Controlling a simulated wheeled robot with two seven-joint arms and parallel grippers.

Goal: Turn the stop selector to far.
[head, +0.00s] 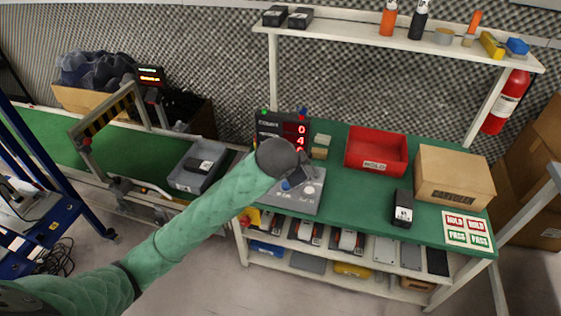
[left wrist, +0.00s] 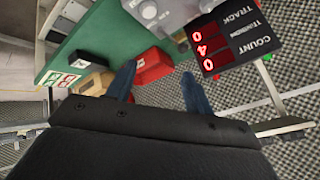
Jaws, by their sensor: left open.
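The grey control panel (head: 308,200) lies on the green bench beneath my left gripper (head: 293,183), which partly covers it. In the left wrist view the panel (left wrist: 175,12) is at the top edge, cut off, with a round knob (left wrist: 147,9) on it. The stop selector's setting cannot be read in either view. My left gripper (left wrist: 160,82) is open and empty, its two blue fingers apart, with the panel beyond their tips. The counter display (head: 283,130) with red digits stands behind the panel. My right gripper is not in view.
On the green bench are a red HOLD bin (head: 376,152), a cardboard box (head: 453,178), a dark boxed item (head: 403,208) and a label sheet (head: 467,229). A conveyor (head: 60,150) with a grey tote (head: 196,166) is at the left. A shelf (head: 400,40) runs above the bench.

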